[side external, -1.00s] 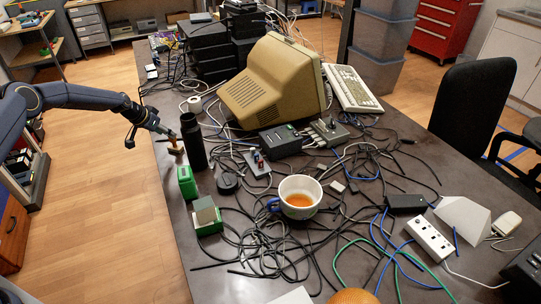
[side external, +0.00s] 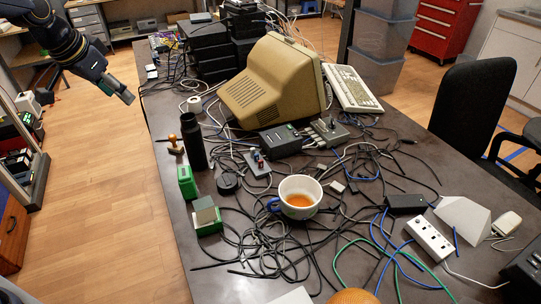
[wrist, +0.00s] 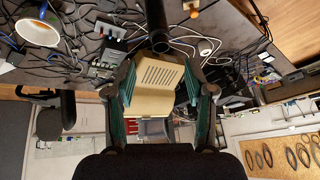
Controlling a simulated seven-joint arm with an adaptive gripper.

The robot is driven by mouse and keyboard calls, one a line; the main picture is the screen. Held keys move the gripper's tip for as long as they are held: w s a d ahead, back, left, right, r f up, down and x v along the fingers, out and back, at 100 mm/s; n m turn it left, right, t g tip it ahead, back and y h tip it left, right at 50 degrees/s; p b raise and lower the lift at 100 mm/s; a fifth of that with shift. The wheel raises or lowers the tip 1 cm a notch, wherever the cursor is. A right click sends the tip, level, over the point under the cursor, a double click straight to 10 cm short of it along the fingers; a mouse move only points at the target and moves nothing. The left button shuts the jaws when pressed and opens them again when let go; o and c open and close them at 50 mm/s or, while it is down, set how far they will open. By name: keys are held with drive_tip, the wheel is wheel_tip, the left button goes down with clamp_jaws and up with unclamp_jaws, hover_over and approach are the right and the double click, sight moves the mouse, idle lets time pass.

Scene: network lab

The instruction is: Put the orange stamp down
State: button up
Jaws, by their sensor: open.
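The orange stamp (side external: 173,141) stands upright on the left edge of the dark table (side external: 168,215), just left of the black cylinder (side external: 193,145). My gripper (side external: 125,97) is up in the air to the left of the table edge, above and apart from the stamp. In the wrist view my gripper (wrist: 160,90) has its two fingers spread wide with nothing held between them.
A green box (side external: 187,181) and a green-edged pad (side external: 207,215) lie near the left edge. A mug (side external: 299,197) stands among tangled cables. An old beige monitor (side external: 270,85) stands behind. The air left of the table is free.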

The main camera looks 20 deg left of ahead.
drive_tip(key=s+d+n, duration=0.1)
drive_tip(key=s+d, duration=0.1)
drive_tip(key=s, duration=1)
drive_tip(key=s+d+r+n, duration=0.1)
drive_tip(key=s+d, duration=0.1)
drive_tip(key=s, duration=1)
drive_tip(key=shift+r, duration=0.25)
